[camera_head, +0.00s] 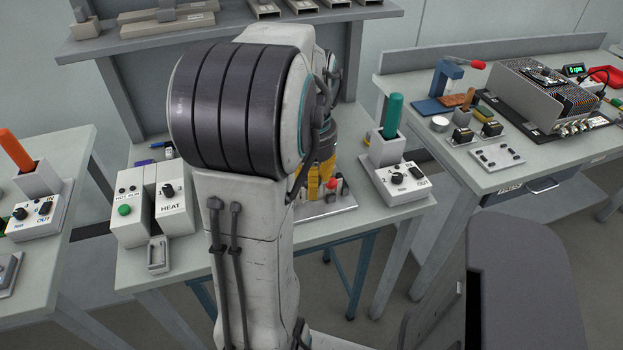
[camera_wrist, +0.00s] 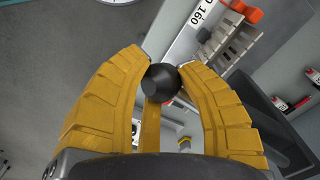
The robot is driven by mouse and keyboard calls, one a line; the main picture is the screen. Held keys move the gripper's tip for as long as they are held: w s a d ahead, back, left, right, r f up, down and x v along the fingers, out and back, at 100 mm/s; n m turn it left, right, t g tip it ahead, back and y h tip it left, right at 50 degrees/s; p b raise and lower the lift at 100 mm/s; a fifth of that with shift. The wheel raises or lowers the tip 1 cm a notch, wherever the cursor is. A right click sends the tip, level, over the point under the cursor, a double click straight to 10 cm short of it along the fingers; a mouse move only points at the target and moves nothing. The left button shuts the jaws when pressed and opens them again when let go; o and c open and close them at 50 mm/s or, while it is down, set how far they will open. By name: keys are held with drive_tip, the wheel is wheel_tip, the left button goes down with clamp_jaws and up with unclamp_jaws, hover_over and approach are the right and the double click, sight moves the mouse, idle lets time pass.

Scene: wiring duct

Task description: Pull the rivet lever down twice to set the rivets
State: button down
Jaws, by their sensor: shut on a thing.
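A round black knob (camera_wrist: 163,80) sits between the yellow fingertips of my gripper (camera_wrist: 162,70) in the wrist view, and the fingers are shut on it. I take it to be the rivet lever's knob; the lever's shaft cannot be made out. In the head view my yellow gripper (camera_head: 324,172) is low over the middle bench, behind my arm. My arm hides the knob and most of what the gripper holds there. A small red part (camera_head: 333,184) shows beside the gripper above a grey plate (camera_head: 325,214).
A HEAT box (camera_head: 174,207) and a green-button box (camera_head: 127,208) stand left of my arm. A slotted grey strip (camera_wrist: 232,45) lies near the fingers in the wrist view.

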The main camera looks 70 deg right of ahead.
drive_tip(key=shift+a+f, duration=0.2)
drive_tip(key=c, duration=0.8)
unclamp_jaws()
drive_tip(key=shift+s+r, duration=0.1)
drive_tip(key=shift+d+r, duration=0.1)
drive_tip(key=shift+r, duration=0.6)
wheel_tip(320, 180, up, 11)
drive_tip(key=shift+f, duration=0.15)
